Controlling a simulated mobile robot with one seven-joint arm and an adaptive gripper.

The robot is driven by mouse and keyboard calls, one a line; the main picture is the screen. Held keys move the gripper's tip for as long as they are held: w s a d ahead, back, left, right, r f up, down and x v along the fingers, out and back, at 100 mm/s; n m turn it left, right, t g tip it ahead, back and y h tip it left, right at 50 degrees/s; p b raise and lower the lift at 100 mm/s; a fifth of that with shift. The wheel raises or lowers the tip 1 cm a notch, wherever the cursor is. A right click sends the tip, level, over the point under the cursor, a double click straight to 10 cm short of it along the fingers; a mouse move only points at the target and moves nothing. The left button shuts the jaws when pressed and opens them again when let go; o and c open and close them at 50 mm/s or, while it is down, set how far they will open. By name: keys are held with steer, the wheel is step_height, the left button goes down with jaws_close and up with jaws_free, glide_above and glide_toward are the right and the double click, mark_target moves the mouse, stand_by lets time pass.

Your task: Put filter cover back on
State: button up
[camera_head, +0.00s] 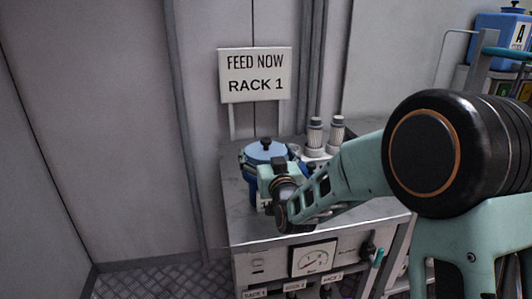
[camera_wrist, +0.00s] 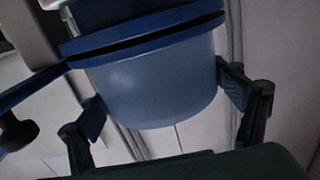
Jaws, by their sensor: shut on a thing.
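The light blue filter cover (camera_wrist: 155,85) fills the middle of the wrist view, between the two dark fingers of my gripper (camera_wrist: 165,112). My gripper is shut on it. A blue rim (camera_wrist: 140,38) lies at its far edge, with a dark gap running between two blue bands. Whether the cover touches the housing there I cannot tell. In the head view a round light blue top (camera_head: 266,153) with a black knob (camera_head: 265,143) stands on the metal cabinet, with darker blue below it. My gripper (camera_head: 268,186) is at its near side, and my wrist hides part of it.
A "FEED NOW RACK 1" sign (camera_head: 256,74) stands behind. A gauge (camera_head: 313,259) is on the cabinet front. A black knob (camera_wrist: 15,132) on a blue arm is at left in the wrist view.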

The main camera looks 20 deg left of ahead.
steer(key=shift+f+b, duration=0.15)
steer(key=shift+b, duration=0.2)
steer(key=o, duration=1.2)
steer(key=shift+c, duration=0.2)
steer(key=shift+s+d, duration=0.1)
steer(key=v, duration=1.1)
steer(key=shift+s, duration=0.4)
steer(key=shift+d, duration=0.1)
